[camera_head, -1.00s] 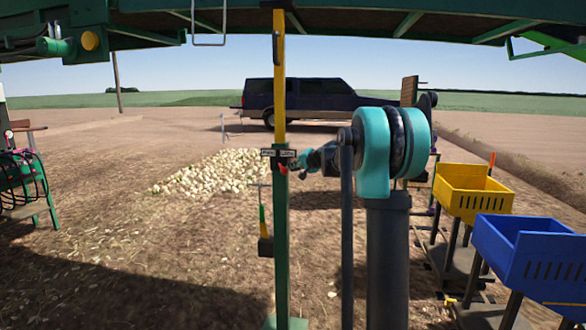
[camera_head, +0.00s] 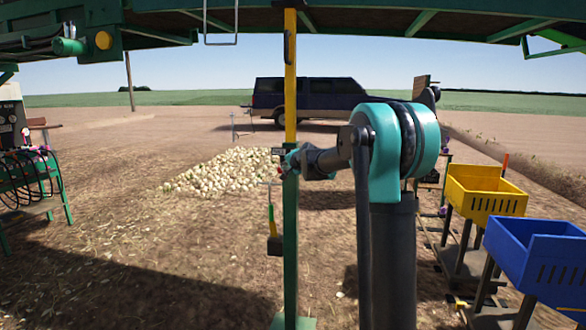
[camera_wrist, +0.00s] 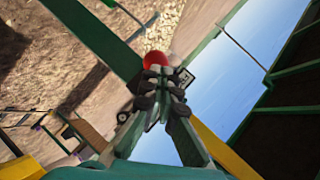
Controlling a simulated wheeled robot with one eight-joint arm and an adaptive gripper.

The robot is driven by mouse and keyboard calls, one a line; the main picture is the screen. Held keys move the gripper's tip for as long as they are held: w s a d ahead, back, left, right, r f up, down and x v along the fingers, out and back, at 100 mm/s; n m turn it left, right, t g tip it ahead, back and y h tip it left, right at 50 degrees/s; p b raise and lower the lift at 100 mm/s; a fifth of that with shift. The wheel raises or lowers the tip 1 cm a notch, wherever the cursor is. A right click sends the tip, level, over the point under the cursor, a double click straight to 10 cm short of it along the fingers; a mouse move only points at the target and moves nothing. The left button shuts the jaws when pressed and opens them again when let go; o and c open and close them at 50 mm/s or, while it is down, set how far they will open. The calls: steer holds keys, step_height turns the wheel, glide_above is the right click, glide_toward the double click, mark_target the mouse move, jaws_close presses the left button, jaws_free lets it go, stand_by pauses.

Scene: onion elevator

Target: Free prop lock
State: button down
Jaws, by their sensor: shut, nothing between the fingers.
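The prop is an upright post with a yellow upper part (camera_head: 290,80) and a green lower part (camera_head: 290,240). A small dark label plate (camera_head: 277,151) sits where the colours meet. A red knob (camera_wrist: 156,60) shows at the fingertips in the wrist view. My gripper (camera_head: 293,162) is at the post at plate height and hides part of the plate. In the wrist view its fingers (camera_wrist: 163,82) are together just below the knob, with nothing between them. I cannot tell whether they touch the knob.
A green beam (camera_head: 350,20) spans overhead. A tool with a green and yellow handle (camera_head: 271,215) hangs left of the post. A yellow crate (camera_head: 485,190) and a blue crate (camera_head: 535,262) stand at right. Onions (camera_head: 225,172) lie behind the post; a hose stand (camera_head: 35,180) is at left.

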steer(key=a, duration=0.2)
steer(key=w+a, duration=0.1)
steer(key=a, duration=0.1)
steer(key=shift+w, duration=0.1)
steer(key=shift+d, duration=0.1)
steer(key=shift+w+d, duration=0.25)
steer(key=shift+d, duration=0.45)
steer(key=a+r+v, duration=0.1)
steer(key=a+v, duration=0.2)
steer(key=v, duration=0.9)
steer(key=shift+s+d, duration=0.2)
steer(key=shift+s, duration=0.4)
